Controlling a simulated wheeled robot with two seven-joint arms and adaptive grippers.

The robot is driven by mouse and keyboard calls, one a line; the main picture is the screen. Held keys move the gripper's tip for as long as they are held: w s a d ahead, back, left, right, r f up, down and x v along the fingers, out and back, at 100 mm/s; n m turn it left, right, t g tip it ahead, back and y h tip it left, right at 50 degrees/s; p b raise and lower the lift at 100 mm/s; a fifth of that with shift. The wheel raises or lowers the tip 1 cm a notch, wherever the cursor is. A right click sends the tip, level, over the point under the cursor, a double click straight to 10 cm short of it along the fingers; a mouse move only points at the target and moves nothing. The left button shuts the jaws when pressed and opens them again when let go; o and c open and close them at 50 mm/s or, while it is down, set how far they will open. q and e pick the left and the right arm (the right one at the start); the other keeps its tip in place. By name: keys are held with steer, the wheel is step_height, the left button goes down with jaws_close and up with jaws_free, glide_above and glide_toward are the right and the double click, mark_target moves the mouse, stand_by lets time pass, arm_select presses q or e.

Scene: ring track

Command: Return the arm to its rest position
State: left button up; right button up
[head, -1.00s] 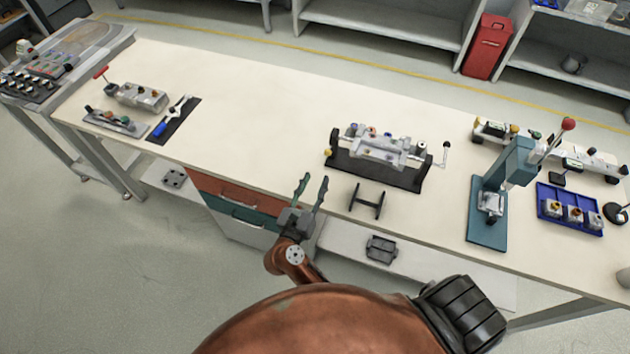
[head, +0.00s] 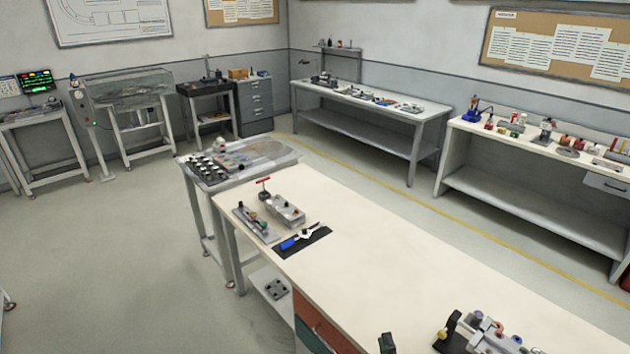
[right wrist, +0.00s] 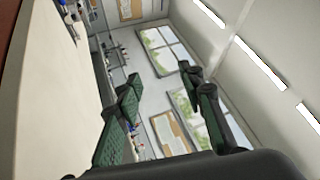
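My right gripper (head: 387,343) shows only as a dark green fingertip at the bottom edge of the head view, by the front edge of the long bench. In the right wrist view my right gripper (right wrist: 160,76) has its two green fingers spread apart, with nothing between them. The camera there looks toward windows and the ceiling, with a pale bench top along the left side. The rest of my right arm is hidden below the head view. My left gripper shows in neither view.
The long pale bench (head: 390,268) has a clear middle. A metal fixture (head: 482,332) sits at its near end. A black mat (head: 318,237) with a blue-handled tool and small metal blocks (head: 285,210) are at the far end. Grey floor (head: 110,260) is open at left.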

steer(key=s+d+f+n+g, duration=0.1)
steer(key=s+f+n+g, duration=0.3)
steer(key=f, duration=0.3)
steer(key=s+d+f+n+g+y, duration=0.1)
steer(key=s+d+f+n+g, duration=0.1)
steer(key=s+f+n+g, duration=0.3)
steer(key=s+d+f+n+g, duration=0.1)
steer(key=s+f+n+g, duration=0.25)
steer(key=f, duration=0.45)
steer(key=s+d+f+n+g+h, duration=0.1)
steer(key=s+d+f+g+h, duration=0.25)
steer(key=s+d, duration=0.4)
steer(key=s+d+f+n+g+h, duration=0.2)
steer(key=s+d+f+g, duration=0.15)
steer(key=s+d, duration=0.4)
steer(key=s+a+f, duration=0.2)
steer(key=s+f, duration=0.1)
steer(key=f, duration=1.2)
steer(key=s+a+f, duration=0.1)
steer(key=s+f, duration=0.2)
steer(key=f, duration=1.3)
steer(key=s+f+n+g, duration=0.1)
steer(key=s+f+g, duration=0.1)
steer(key=s+f, duration=1.3)
steer(key=s+y, duration=0.1)
steer(key=s, duration=0.2)
steer(key=shift+s, duration=0.4)
